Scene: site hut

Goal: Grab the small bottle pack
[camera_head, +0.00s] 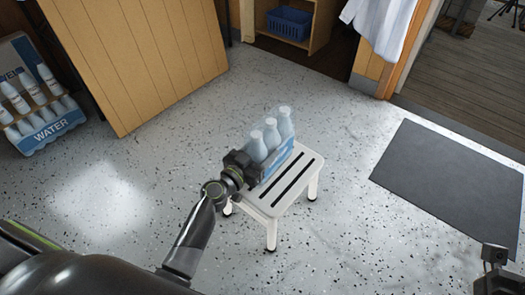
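The small bottle pack (278,153), several pale blue bottles in a blue carrier, stands upright on a white slatted stool (293,185). My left gripper (248,162) is at the near left end of the pack, overlapping it in the picture. Its fingers are dark and small here, so I cannot tell whether they are open or closed on the pack. My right gripper (494,262) shows only partly at the lower right edge, far from the stool. Its fingertips cannot be made out. The pack's near lower left part is hidden behind the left gripper.
A larger water pack (45,128) with a blue "WATER" label stands on the floor at far left beside a wooden panel (140,60). A blue basket (289,23) sits on a shelf at the back. A dark mat (450,180) lies at right. Speckled floor around the stool is clear.

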